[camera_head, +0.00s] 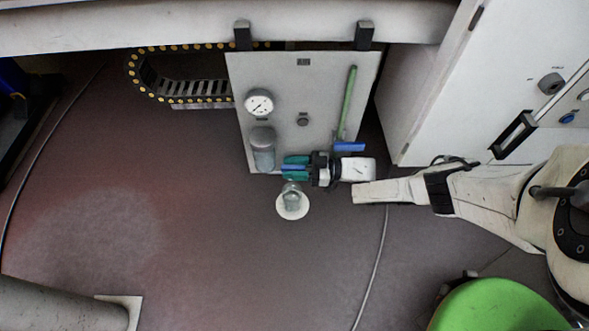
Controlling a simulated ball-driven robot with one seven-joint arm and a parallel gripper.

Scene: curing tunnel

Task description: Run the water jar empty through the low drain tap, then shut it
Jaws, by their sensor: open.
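The water jar (264,157) is a translucent grey bowl under a grey cap, at the lower left of a pale upright panel (290,90). My gripper (287,168) reaches in from the right with its teal fingers open, just right of the jar's lower part. A narrow blue strip shows between the fingers; I cannot tell whether it is a tap handle or part of the gripper. The low drain tap cannot be made out and may be hidden by the fingers. The water level in the jar is too small to read.
A clear cup (291,197) stands on a white disc below the fingers. A green rounded object (497,306) is at lower right.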

